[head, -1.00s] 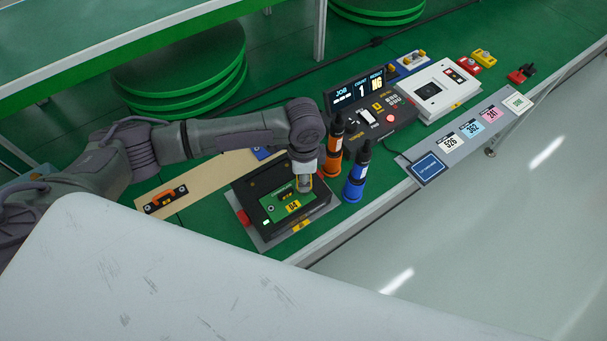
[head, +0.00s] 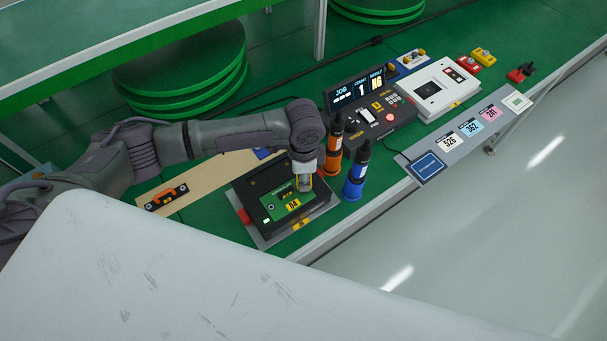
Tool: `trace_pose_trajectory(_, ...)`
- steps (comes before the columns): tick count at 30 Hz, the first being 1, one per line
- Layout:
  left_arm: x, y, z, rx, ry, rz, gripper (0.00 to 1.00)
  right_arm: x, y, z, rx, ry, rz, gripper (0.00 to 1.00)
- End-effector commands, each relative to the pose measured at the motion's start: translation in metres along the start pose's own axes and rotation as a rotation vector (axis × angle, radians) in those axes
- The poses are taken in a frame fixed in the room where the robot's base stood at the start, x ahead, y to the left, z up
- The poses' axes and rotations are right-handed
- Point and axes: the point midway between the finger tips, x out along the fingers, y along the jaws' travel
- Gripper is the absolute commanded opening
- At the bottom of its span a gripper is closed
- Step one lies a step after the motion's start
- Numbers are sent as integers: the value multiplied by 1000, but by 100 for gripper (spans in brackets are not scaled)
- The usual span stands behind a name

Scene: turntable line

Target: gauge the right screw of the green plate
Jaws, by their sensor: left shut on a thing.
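The green plate (head: 281,206) lies on a black fixture block (head: 253,197) on the bench, with a yellow label marked 64 on it. My left gripper (head: 304,184) points down over the plate's right end, its fingers close together. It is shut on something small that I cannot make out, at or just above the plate. The right screw is hidden under the gripper. My right gripper is not in view.
An orange-banded driver (head: 333,150) and a blue-banded driver (head: 356,172) stand upright just right of the gripper. Behind them a controller (head: 371,108) shows JOB, 1 and NG. A white box (head: 432,92) and a label strip (head: 468,138) are further right.

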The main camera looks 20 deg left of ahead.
Motion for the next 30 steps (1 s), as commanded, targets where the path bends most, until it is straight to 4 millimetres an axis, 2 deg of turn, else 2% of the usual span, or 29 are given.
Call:
trace_pose_trajectory(4,0,0,0,0,1,-1,0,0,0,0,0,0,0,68)
trace_pose_trajectory(5,0,0,0,0,1,-1,34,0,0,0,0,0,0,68)
trace_pose_trajectory(10,0,0,0,-1,1,-1,62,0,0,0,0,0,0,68)
trace_pose_trajectory(18,0,0,0,-1,0,0,62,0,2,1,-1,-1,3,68)
trace_pose_trajectory(22,-7,-1,0,-1,1,-1,62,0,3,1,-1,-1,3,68)
trace_pose_trajectory(26,-27,-1,0,-1,3,-2,62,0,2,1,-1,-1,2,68)
trace_pose_trajectory(30,-59,-1,-1,1,3,-3,62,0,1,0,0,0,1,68)
